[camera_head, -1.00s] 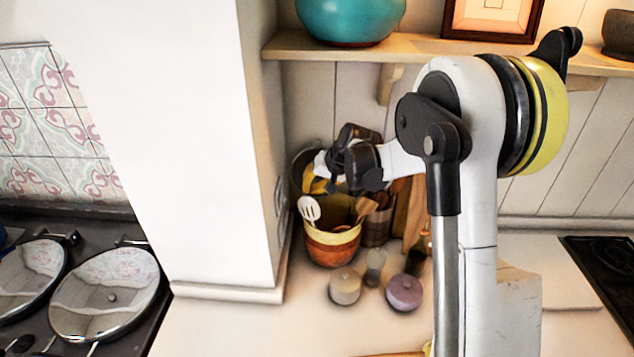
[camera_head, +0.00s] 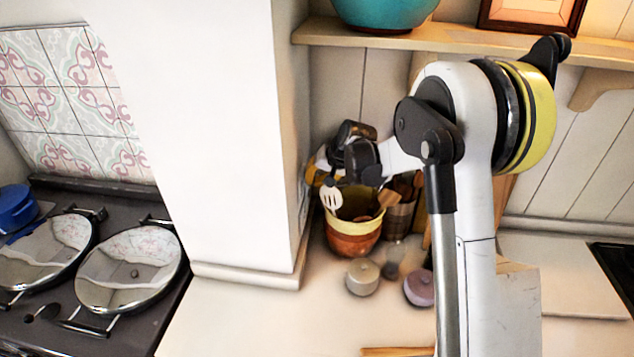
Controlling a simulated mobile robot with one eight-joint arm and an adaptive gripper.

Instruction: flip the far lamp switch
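A small plate, perhaps with the lamp switches, shows edge-on on the right side face of the white pillar (camera_head: 305,192). It is too small and oblique for me to tell single switches or their positions. My arm reaches across the counter, and my gripper (camera_head: 324,172) is at the far end of it, beside the pillar's right face and close to the plate in the picture. Its fingers are small and partly hidden by my black wrist parts. I cannot tell whether they are open or shut, or whether they touch the plate.
A yellow and orange utensil pot (camera_head: 354,236) stands just below my gripper. A cream jar (camera_head: 363,277) and a purple jar (camera_head: 419,288) sit on the counter. A shelf (camera_head: 470,45) with a teal pot (camera_head: 385,12) runs above. A stove (camera_head: 130,270) is at left.

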